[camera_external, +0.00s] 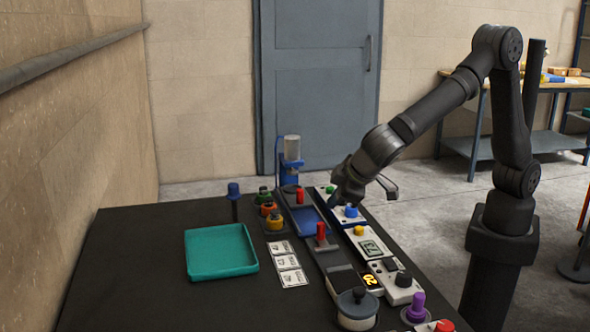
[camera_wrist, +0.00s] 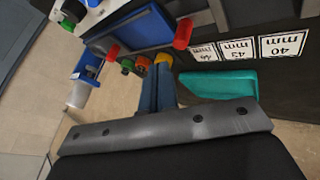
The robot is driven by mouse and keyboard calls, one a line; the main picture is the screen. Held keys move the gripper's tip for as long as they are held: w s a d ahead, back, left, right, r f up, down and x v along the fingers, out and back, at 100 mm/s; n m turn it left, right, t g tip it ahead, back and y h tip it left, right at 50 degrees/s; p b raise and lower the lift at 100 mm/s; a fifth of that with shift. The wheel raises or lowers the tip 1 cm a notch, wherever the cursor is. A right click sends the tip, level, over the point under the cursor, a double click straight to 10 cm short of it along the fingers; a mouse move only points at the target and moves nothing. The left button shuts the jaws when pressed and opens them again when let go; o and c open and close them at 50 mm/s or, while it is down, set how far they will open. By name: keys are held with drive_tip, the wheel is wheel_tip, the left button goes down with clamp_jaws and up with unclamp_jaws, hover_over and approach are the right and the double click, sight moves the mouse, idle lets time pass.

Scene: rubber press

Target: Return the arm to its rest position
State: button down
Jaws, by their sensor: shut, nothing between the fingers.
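My gripper (camera_external: 333,202) is at the end of my dark arm, low over the row of devices at the right side of the black table. It is beside the blue knob (camera_external: 351,211) in the outside view; I cannot tell whether it touches anything. In the wrist view its two blue-grey fingers (camera_wrist: 158,82) lie side by side, shut and empty. My arm reaches out to the left from its upright base.
A teal tray (camera_external: 220,252) and white size cards (camera_external: 287,263) lie on the black table (camera_external: 130,265). Space above the table is clear.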

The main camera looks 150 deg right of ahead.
drive_tip(key=s+d+r+y, duration=0.2)
drive_tip(key=s+d+y, duration=0.1)
drive_tip(key=s, duration=0.6)
drive_tip(key=shift+d, duration=0.3)
drive_tip(key=shift+s+y, duration=0.1)
drive_tip(key=shift+y, duration=0.2)
idle(1.4)
